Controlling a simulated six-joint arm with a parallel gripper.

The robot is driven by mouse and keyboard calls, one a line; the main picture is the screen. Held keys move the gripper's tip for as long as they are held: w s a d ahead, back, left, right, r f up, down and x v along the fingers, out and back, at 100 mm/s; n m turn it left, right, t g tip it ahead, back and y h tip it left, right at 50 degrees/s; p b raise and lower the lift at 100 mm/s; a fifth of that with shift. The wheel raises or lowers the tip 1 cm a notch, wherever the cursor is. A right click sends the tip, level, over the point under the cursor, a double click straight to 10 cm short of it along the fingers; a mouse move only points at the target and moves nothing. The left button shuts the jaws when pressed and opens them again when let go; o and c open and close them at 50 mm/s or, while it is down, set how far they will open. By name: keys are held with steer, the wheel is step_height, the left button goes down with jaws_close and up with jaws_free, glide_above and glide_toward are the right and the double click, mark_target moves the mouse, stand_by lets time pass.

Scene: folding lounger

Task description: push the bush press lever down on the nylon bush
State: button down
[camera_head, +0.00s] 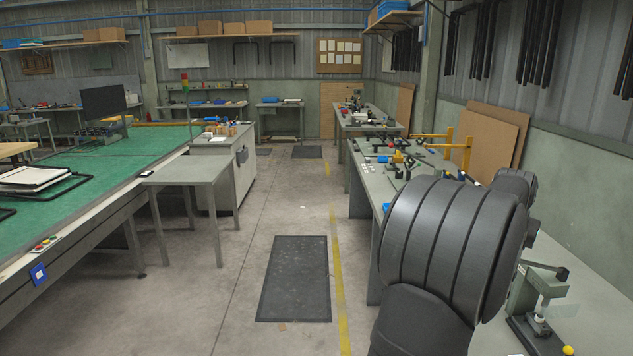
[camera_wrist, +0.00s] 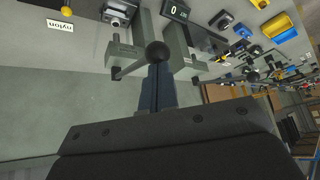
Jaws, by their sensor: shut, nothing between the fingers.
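In the wrist view my gripper (camera_wrist: 157,72) is shut and empty, its fingers together behind a black ball knob (camera_wrist: 157,52). The knob is on the end of the lever's thin rod (camera_wrist: 133,68). The fingertips are very close to the knob; I cannot tell whether they touch. The bush press (camera_head: 522,292) stands at the lower right of the head view, with its dark lever (camera_head: 551,267) near the top. A small pale piece, probably the nylon bush (camera_head: 540,322), sits low on the press. My gripper is not visible in the head view.
A "nylon" label (camera_wrist: 62,29) and a yellow ball (camera_wrist: 66,10) lie beside the press. A small display reading 0 (camera_wrist: 175,9) is close by. Yellow and blue bins (camera_wrist: 254,28) stand at the right. The bench (camera_wrist: 90,60) left of the lever is bare.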

steer(key=shift+r, duration=0.25)
stand_by(0.3)
step_height(320, 180, up, 7)
stand_by(0.6)
steer(key=shift+d, duration=0.1)
step_height(320, 180, down, 7)
stand_by(0.6)
steer(key=shift+f, duration=0.1)
